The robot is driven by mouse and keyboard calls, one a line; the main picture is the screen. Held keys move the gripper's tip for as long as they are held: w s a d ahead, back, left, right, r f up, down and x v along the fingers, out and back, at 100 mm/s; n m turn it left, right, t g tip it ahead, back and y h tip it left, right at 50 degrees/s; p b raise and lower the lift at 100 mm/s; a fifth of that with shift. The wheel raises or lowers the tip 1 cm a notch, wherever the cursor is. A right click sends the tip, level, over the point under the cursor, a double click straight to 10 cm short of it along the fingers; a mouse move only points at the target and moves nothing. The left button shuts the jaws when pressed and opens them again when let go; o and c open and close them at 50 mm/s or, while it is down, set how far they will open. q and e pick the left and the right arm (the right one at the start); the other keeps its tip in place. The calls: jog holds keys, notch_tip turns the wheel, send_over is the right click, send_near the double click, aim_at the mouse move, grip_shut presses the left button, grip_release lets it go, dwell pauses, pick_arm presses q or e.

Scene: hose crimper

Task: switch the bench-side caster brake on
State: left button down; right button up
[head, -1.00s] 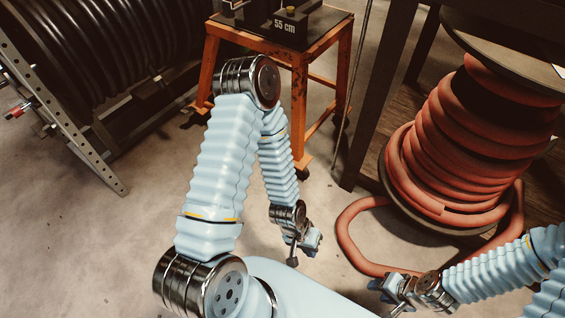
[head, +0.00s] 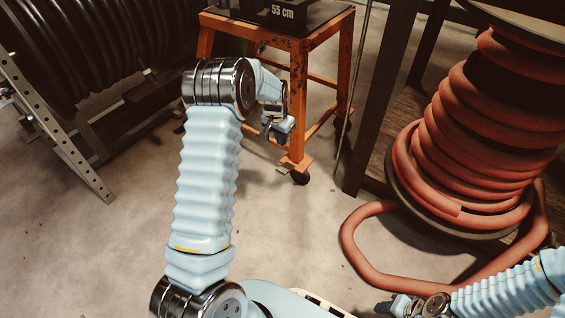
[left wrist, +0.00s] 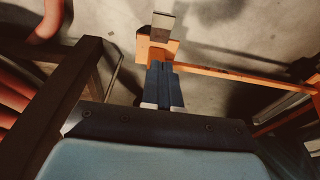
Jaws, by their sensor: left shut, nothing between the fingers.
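The orange cart (head: 299,100) stands on casters. Its near caster (head: 300,177) sits under the front leg, with a flat orange piece (head: 294,162) just above the wheel. The left wrist view shows an orange block (left wrist: 157,50) with a grey tab (left wrist: 162,25) beyond it; I cannot tell whether the tab is a brake pedal or how it is set. My left gripper (head: 278,130) is shut and empty, left of the front leg and above the caster; its blue fingers (left wrist: 161,84) overlap the block's edge, contact unclear. My right gripper (head: 388,306) is low at the bottom right, its fingers unclear.
A dark bench frame post (head: 375,110) stands right of the cart. A reel of red hose (head: 475,150) is at the right, with a loop on the floor. A black hose rack (head: 60,130) is at the left. Floor between is clear.

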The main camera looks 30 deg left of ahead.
pick_arm(q)
jog(key=b, duration=0.2)
send_near(281, 171)
jog(key=w+f, duration=0.2)
jog(key=f, duration=0.1)
jog(key=w+f, duration=0.1)
jog(key=f, duration=0.1)
jog(key=shift+d+f, duration=0.1)
jog(key=shift+d, duration=0.15)
jog(key=shift+s+f, duration=0.15)
jog(key=shift+f, duration=0.45)
jog(key=shift+s+f+b, duration=0.4)
jog(key=shift+f+b, duration=0.05)
jog(key=shift+b, duration=0.15)
jog(key=shift+s+f, duration=0.2)
jog(key=shift+f, duration=0.05)
jog(key=shift+s+a+f+b, duration=0.1)
jog(key=shift+s+f+b, duration=0.15)
jog(key=shift+f+b, duration=0.35)
jog(key=shift+s+f+b, duration=0.25)
jog(key=shift+f+b, duration=0.35)
